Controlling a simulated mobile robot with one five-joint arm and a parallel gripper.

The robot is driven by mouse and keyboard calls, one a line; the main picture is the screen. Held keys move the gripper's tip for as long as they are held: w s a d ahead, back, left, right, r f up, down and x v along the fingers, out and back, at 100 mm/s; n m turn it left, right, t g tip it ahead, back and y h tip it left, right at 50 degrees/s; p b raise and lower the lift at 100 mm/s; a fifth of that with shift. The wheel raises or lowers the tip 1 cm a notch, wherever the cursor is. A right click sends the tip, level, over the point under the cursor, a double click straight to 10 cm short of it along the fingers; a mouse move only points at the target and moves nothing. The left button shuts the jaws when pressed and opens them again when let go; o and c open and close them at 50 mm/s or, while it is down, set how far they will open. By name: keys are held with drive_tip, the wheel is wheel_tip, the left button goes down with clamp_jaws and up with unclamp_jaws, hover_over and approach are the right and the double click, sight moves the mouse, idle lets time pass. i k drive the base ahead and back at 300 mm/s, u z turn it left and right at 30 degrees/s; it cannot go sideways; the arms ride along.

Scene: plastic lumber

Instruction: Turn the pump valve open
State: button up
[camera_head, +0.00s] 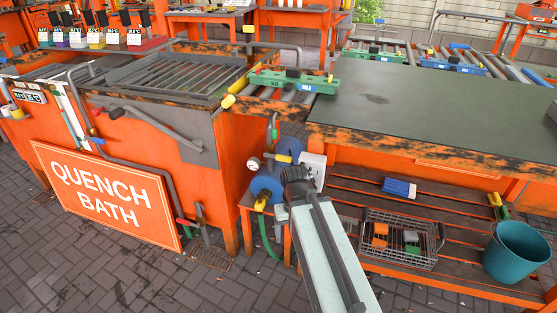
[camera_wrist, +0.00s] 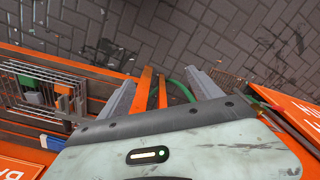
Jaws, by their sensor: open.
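A blue round pump body (camera_head: 263,188) sits on a low orange stand between the quench bath and the bench. A yellow lever (camera_head: 283,158) is beside a round gauge (camera_head: 254,164) above it. A second yellow handle (camera_head: 262,199) is on its lower front, above a green hose (camera_head: 267,236). I cannot tell which is the pump valve. My gripper (camera_head: 290,190) is in front of and right of the pump, partly hidden by my arm. In the wrist view its two grey fingers are apart and empty (camera_wrist: 158,80); the green hose (camera_wrist: 181,91) shows between them, with no handle visible there.
The quench bath sign (camera_head: 106,196) and its orange tank stand left. A white box (camera_head: 312,168) is close behind my arm. On the right bench's lower shelf are a wire basket (camera_head: 397,257) and a teal bucket (camera_head: 516,252). Brick floor (camera_head: 90,275) is open at front left.

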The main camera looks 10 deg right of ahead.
sight(277, 158)
drive_tip(key=u, duration=0.05)
drive_tip(key=k, duration=0.5)
drive_tip(key=u, duration=1.8)
drive_tip(key=i, duration=0.65)
drive_tip(key=u, duration=0.05)
